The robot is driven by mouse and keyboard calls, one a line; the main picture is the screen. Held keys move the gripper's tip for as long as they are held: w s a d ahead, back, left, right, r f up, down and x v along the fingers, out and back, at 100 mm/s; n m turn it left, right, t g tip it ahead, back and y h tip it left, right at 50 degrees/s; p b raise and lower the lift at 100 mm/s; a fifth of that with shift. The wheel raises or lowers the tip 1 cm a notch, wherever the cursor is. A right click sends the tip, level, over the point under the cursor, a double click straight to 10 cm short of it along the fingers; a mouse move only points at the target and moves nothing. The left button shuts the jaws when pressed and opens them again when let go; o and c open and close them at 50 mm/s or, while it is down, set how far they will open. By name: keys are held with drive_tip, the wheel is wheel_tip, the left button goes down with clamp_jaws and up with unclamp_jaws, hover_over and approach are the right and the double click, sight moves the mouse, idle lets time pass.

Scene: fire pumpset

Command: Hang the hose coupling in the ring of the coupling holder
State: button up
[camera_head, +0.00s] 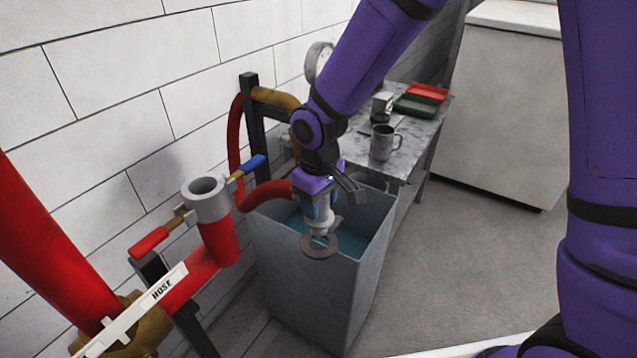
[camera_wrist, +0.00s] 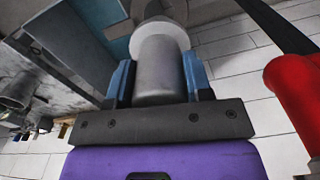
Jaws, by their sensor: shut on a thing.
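My gripper (camera_head: 318,200) is over the open tank in the middle of the head view, pointing down. Its blue fingers (camera_wrist: 159,80) are shut on the sides of the hose coupling (camera_wrist: 160,68), a grey cylinder with a wider pale collar. The coupling (camera_head: 319,225) also shows below my gripper in the head view. A flat dark grey ring (camera_head: 320,252), seemingly that of the coupling holder, appears just below the coupling's lower end. I cannot tell whether they touch or whether the coupling's end is inside the ring. My gripper and arm hide part of the holder.
The grey tank (camera_head: 305,290) holds blue-green water. A red hose (camera_head: 266,193) runs to its rim. At left stands a red pipe with a grey socket (camera_head: 207,205) and blue and red levers. Behind is a metal table (camera_head: 350,150) with a mug (camera_head: 383,143). Floor at right is clear.

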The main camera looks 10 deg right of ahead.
sight(319, 228)
drive_tip(key=shift+f, duration=0.1)
idle(0.3)
drive_tip(key=shift+f, duration=3.75)
drive_tip(key=o, duration=1.3)
drive_tip(key=shift+c, duration=0.2)
wheel_tip(319, 228, up, 11)
drive_tip(key=shift+f, duration=0.1)
